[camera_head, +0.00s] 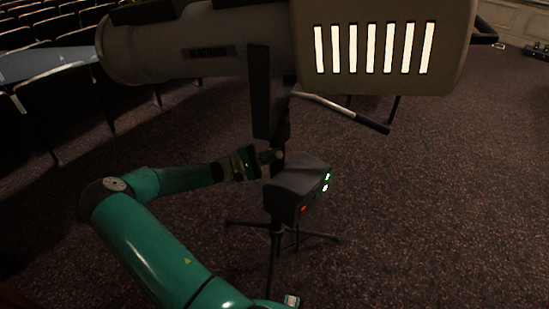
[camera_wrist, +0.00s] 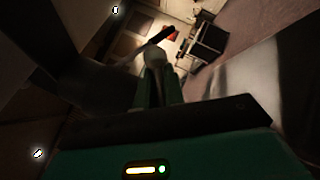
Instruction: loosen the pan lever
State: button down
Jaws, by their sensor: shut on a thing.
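The pan lever (camera_wrist: 163,36) shows in the wrist view as a short dark arm with an orange-red end, just beyond a pale round part between my fingers. My gripper (camera_wrist: 156,76) is shut on it, with the fingertips close together. In the head view my gripper (camera_head: 269,157) meets the stand's dark post just under the spotlight's yoke (camera_head: 266,95). The lever itself is too small and too hidden by my gripper to make out there. The big beige spotlight (camera_head: 380,45) sits above, roughly level.
A dark box (camera_head: 297,184) with green and red lights is on the stand just below my gripper. A grey handle with a black grip (camera_head: 345,113) sticks out right. Tripod legs (camera_head: 250,223) spread below. Theatre seats (camera_head: 65,110) stand left; the carpet (camera_head: 440,200) is clear right.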

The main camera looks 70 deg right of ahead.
jog(key=shift+w+r+n+g+h, duration=0.1)
jog(key=shift+r+n+g+h, duration=0.1)
jog(key=shift+n+g+h, duration=0.3)
jog(key=shift+w+r+n+g+h, duration=0.1)
jog(key=shift+r+n+h, duration=0.1)
jog(key=shift+n, duration=0.5)
jog(key=shift+h, duration=0.3)
jog(key=c, duration=1.5)
grip_release()
jog(key=shift+a+r, duration=0.1)
jog(key=shift+r, duration=0.05)
jog(key=shift+w, duration=0.1)
